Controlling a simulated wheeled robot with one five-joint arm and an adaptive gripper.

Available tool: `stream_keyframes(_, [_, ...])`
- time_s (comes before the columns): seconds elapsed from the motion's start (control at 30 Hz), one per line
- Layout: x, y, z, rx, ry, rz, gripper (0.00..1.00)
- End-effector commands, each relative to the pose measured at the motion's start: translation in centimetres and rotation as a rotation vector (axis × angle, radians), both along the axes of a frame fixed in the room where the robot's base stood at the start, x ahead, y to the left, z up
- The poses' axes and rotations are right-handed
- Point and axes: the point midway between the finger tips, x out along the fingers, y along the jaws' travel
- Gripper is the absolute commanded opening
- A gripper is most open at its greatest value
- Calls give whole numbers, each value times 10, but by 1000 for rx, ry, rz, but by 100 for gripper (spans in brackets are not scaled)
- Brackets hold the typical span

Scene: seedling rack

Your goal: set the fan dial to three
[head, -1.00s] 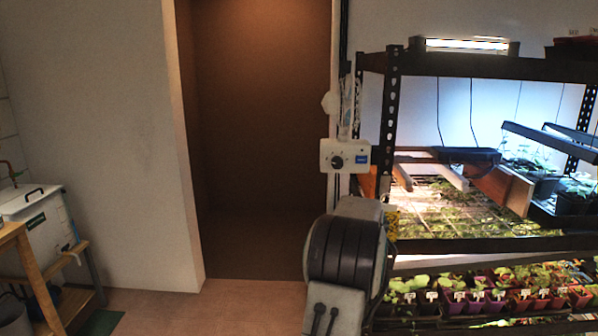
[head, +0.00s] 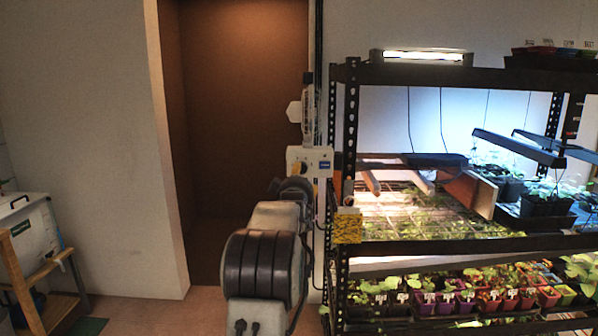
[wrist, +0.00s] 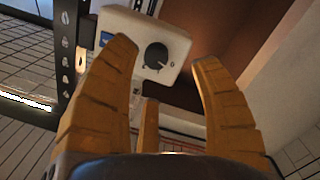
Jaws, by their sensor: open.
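The fan control box (head: 313,154) is white with a small blue label and is mounted at the left post of the rack. In the wrist view its face (wrist: 119,24) is tilted, and the round dark dial (wrist: 156,55) shows in the gap between my fingers. I cannot read the numbers around the dial or tell its setting. My gripper (wrist: 166,56) has yellow ribbed fingers, spread open and empty, short of the dial with no clear contact. In the head view my arm reaches toward the box and covers its lower part.
The black rack (head: 350,130) with lamps and seedlings stands right of the box. A yellow card (head: 347,228) hangs at its post below the box. A brown recess (head: 240,110) opens to the left. A white lidded bin (head: 28,235) stands far left.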

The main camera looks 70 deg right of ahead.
Motion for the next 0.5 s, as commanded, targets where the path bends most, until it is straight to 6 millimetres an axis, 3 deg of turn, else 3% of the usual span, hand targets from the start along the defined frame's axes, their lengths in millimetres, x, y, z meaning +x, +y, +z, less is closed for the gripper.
stream_keyframes(0.27, [1, -4, 12, -68, 79, 2, 58])
stream_keyframes(0.5, [6, -25, 12, -68, 85, 2, 58])
